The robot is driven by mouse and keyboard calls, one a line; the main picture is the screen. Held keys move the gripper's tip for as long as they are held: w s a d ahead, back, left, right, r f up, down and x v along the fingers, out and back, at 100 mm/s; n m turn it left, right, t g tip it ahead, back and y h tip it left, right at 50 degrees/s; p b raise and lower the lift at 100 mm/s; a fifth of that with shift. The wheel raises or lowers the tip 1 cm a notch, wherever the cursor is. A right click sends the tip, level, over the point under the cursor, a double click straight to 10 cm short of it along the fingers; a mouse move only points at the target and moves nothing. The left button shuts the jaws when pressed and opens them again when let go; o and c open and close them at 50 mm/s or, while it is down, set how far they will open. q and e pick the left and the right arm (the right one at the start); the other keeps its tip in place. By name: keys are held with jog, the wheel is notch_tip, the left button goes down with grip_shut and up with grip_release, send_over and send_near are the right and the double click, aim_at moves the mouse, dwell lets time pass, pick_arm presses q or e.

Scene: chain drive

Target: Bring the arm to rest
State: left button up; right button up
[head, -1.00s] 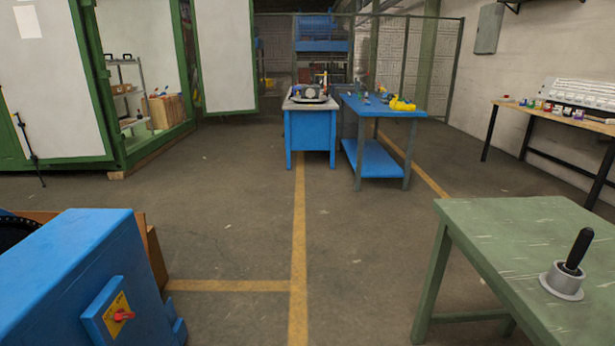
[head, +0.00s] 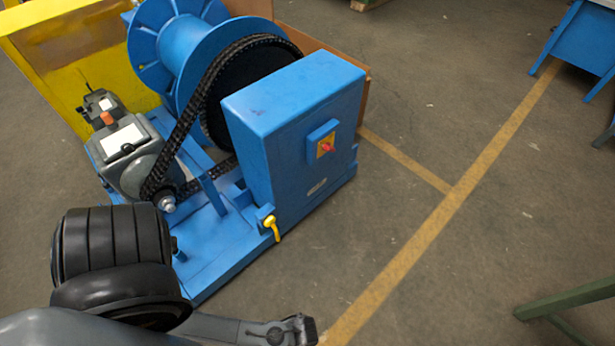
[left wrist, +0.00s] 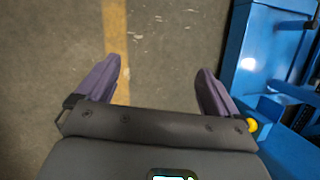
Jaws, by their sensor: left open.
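My left gripper (left wrist: 158,68) is open in the left wrist view, with two purple-grey fingers wide apart. My left arm (head: 115,250) crosses the lower left of the head view, with black ribbed joints and a grey link reaching right along the bottom edge. The fingers cannot be made out there. The chain drive (head: 200,120) stands just beyond the arm, its black chain looped from a large sprocket down to a small one at the motor (head: 128,150). My right gripper is not in view.
A blue housing (head: 290,115) with a red switch stands beside the chain; a yellow-handled lever (head: 271,226) sits low at its front. The blue frame edge (left wrist: 244,45) lies close right of the gripper in the left wrist view. Open floor with yellow lines (head: 440,215) lies to the right.

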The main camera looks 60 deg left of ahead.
pick_arm(q)
jog(key=w+a+r+m+t, duration=0.1)
jog(key=w+a+r+t, duration=0.3)
jog(key=r, duration=0.5)
jog(key=w+a+r+m+t+h+p, duration=0.1)
jog(key=w+r+m, duration=0.1)
jog(key=w+r, duration=0.55)
jog(key=w+a+r+m+t, duration=0.1)
jog(key=w+a+r+t, duration=0.2)
jog(key=r, duration=0.8)
notch_tip(320, 180, up, 37)
jog(key=p, duration=3.8)
jog(key=shift+s+d+r, duration=0.15)
jog(key=shift+d, duration=0.05)
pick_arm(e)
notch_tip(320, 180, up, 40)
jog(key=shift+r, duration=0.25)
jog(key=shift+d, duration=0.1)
